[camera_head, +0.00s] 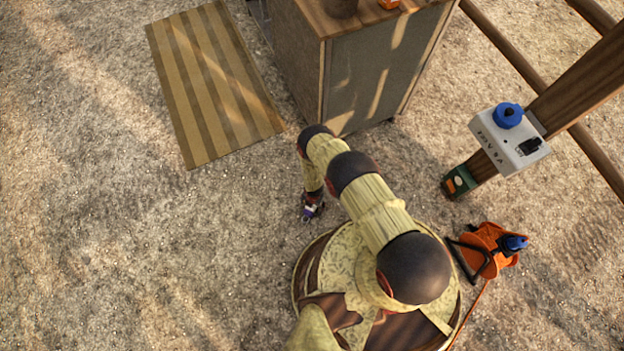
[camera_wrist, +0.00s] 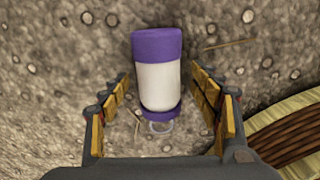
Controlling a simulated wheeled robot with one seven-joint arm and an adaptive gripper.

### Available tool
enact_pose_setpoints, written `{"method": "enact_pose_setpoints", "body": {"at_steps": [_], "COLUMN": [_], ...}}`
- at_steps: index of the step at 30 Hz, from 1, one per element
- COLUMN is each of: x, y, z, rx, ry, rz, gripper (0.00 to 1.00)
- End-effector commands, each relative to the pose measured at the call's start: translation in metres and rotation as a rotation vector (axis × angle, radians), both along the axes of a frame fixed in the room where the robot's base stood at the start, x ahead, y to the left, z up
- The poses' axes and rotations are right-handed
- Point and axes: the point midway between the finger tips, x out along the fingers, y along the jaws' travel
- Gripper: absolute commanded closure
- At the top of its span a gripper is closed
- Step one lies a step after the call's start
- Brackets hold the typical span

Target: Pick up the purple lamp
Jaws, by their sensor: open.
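The purple lamp (camera_wrist: 158,85) has a purple cap at one end, a white middle, a purple band at the other end and a small clear loop. In the wrist view it lies on the gravel, between the fingers of my gripper (camera_wrist: 163,100). The fingers are open, with a gap on each side of the lamp. In the head view the lamp (camera_head: 308,211) shows as a small purple and white patch below my gripper (camera_head: 313,205), partly hidden by it.
A striped mat (camera_head: 212,85) lies at the upper left. A wooden-topped cabinet (camera_head: 370,70) stands behind my arm. To the right are a white box with a blue knob (camera_head: 508,138) on a wooden beam and an orange object (camera_head: 490,250). The gravel at left is clear.

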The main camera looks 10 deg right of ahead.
Motion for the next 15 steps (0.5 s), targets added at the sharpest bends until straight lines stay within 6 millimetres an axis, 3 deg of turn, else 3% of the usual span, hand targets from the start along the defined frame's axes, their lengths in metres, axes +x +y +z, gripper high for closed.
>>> {"method": "enact_pose_setpoints", "body": {"at_steps": [9, 15], "x": [0.0008, 0.0009], "y": [0.0005, 0.0005], "z": [-0.004, -0.004], "rx": [0.0, 0.0], "ry": [-0.001, -0.001], "rz": [0.001, 0.001], "gripper": [0.37, 0.48]}}
